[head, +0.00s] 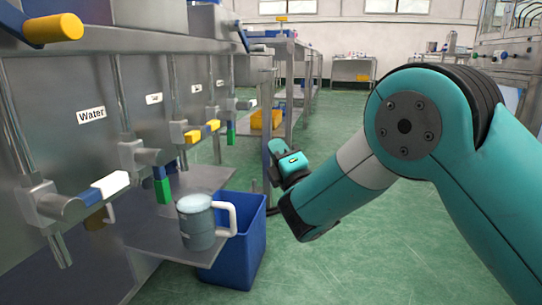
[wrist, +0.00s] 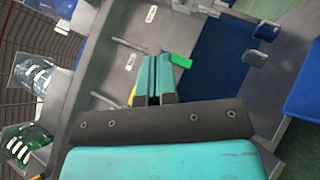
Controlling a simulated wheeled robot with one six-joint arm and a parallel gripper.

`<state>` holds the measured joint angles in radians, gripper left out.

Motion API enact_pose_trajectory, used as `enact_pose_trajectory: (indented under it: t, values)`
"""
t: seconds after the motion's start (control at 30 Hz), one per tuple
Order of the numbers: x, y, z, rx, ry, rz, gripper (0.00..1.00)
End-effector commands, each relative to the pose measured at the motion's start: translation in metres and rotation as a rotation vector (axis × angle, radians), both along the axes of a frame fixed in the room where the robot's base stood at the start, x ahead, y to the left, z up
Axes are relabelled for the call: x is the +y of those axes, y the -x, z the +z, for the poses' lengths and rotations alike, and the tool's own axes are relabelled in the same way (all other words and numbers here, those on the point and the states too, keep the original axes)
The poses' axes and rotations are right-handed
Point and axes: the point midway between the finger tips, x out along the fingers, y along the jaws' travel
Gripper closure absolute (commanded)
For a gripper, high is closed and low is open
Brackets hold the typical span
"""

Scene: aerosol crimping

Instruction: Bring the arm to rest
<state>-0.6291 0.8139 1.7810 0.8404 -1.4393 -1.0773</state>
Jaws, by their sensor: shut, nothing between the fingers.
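My arm reaches in from the right of the head view, bent at a teal joint, with its far end near the middle of the picture. My gripper (wrist: 154,78) shows in the wrist view with its two teal fingers together and nothing between them. In the head view the fingers are hidden or too small to make out. The gripper holds nothing and seems clear of the shelf and the bin.
A mug (head: 197,225) with a white handle stands on the metal shelf (head: 150,232) at left, below taps beside a "Water" label (head: 91,115). A blue bin (head: 238,245) stands beside the shelf. Green floor (head: 390,255) is open below my arm.

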Motion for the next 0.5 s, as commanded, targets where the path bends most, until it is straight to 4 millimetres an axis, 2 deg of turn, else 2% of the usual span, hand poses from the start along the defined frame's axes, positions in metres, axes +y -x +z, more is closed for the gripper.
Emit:
enact_pose_trajectory:
  t: [0.03, 0.1, 0.17, 0.27, 0.37, 0.47, 0.5]
  values:
    - [-0.025, -0.008, 0.039, 0.127, -0.101, -0.035, 1.0]
    - [-0.056, -0.013, 0.06, 0.348, -0.26, -0.077, 1.0]
    - [-0.079, -0.009, 0.071, 0.541, -0.398, -0.11, 1.0]
    - [-0.108, 0.015, 0.084, 0.859, -0.61, -0.162, 1.0]
    - [-0.126, 0.059, 0.094, 1.17, -0.794, -0.22, 1.0]
    - [-0.134, 0.121, 0.106, 1.478, -0.933, -0.289, 1.0]
    - [-0.137, 0.15, 0.111, 1.596, -0.973, -0.322, 1.0]
